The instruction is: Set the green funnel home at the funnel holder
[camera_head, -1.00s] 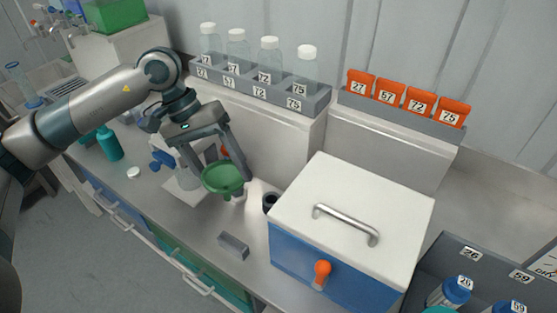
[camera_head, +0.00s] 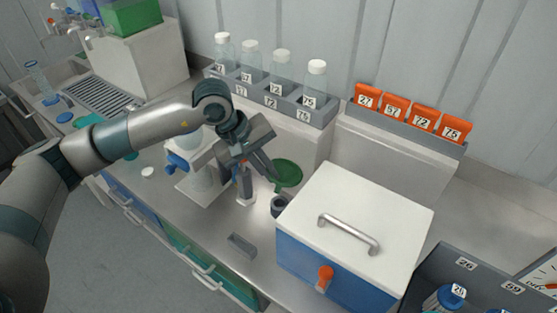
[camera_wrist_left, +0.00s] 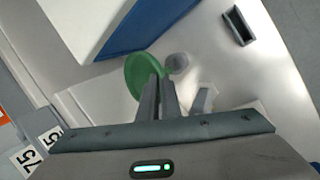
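The green funnel (camera_head: 287,174) is held up behind a dark round cup (camera_head: 279,206), beside the white box. My left gripper (camera_head: 272,178) is at its left edge. In the left wrist view, the two fingers (camera_wrist_left: 162,80) are close together on the near side of the funnel (camera_wrist_left: 137,74), and its narrow green part reaches toward a grey round piece (camera_wrist_left: 179,63). The dark cup, left of the blue-and-white box, may be the funnel holder; no label shows. Whether the funnel touches it cannot be told. My right gripper is not in view.
The blue-and-white box (camera_head: 357,222) with a handle stands close on the right. A bottle rack (camera_head: 270,98) and orange tags (camera_head: 395,106) stand on the ledge behind. A small grey block (camera_head: 241,246) lies in front. A white stand (camera_head: 198,186) is at left.

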